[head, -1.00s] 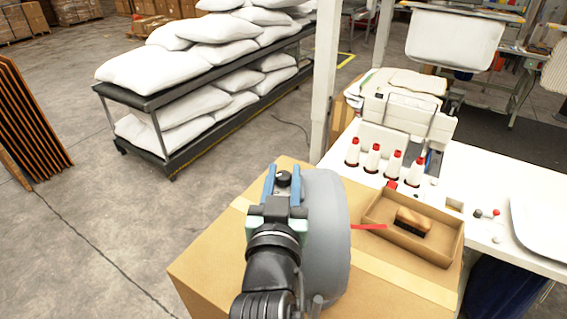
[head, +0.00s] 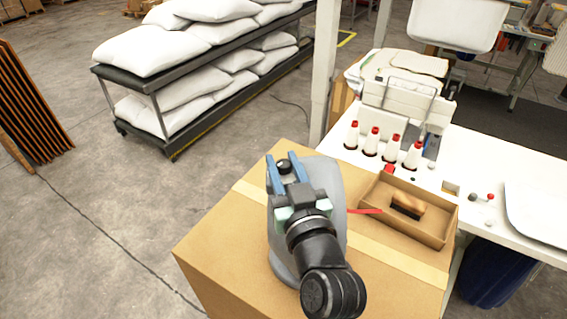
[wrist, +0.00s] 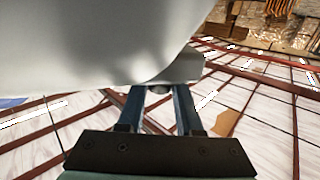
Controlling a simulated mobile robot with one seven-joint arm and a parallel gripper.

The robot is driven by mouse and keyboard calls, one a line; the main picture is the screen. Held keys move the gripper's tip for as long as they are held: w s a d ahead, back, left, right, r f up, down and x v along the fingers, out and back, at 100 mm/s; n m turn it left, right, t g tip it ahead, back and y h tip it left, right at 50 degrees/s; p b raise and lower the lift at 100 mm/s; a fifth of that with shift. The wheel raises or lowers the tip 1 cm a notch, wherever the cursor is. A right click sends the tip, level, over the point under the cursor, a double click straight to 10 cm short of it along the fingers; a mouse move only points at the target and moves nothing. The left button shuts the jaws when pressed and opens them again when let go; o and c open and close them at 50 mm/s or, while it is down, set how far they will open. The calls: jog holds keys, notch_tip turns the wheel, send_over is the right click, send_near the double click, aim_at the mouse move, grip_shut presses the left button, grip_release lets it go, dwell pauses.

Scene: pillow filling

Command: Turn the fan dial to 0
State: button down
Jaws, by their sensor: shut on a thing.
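The fan (head: 331,177) is a rounded grey body standing on a cardboard box in the head view. The dial (head: 284,165) is a small dark knob at its far end. My gripper (head: 284,172) has its blue fingers on either side of the dial, closed on it. In the wrist view the fan (wrist: 90,45) fills the upper left as a smooth pale surface, and the dial (wrist: 160,89) shows between the fingertips (wrist: 160,92). The dial's markings cannot be read. My wrist hides much of the fan's middle in the head view.
The cardboard box (head: 225,235) carries the fan. An open tray (head: 432,238) with a brush (head: 406,206) lies to the right, near a red strip (head: 364,211). A white table (head: 475,170) with a machine (head: 400,90) and several red-topped cones stands behind.

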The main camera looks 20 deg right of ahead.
dwell(0.5)
jog(key=c, duration=0.6)
grip_release()
jog(key=s+b, duration=0.1)
jog(key=s, duration=0.3)
jog(key=s+b, duration=0.2)
jog(key=s, duration=0.1)
jog(key=s+a+b, duration=0.1)
jog(key=s+b, duration=0.1)
jog(key=s, duration=0.2)
jog(key=shift+s+f, duration=0.2)
jog(key=shift+s, duration=0.15)
jog(key=shift+s+a+r+b, duration=0.15)
jog(key=shift+s+b, duration=0.2)
jog(key=shift+s, duration=0.25)
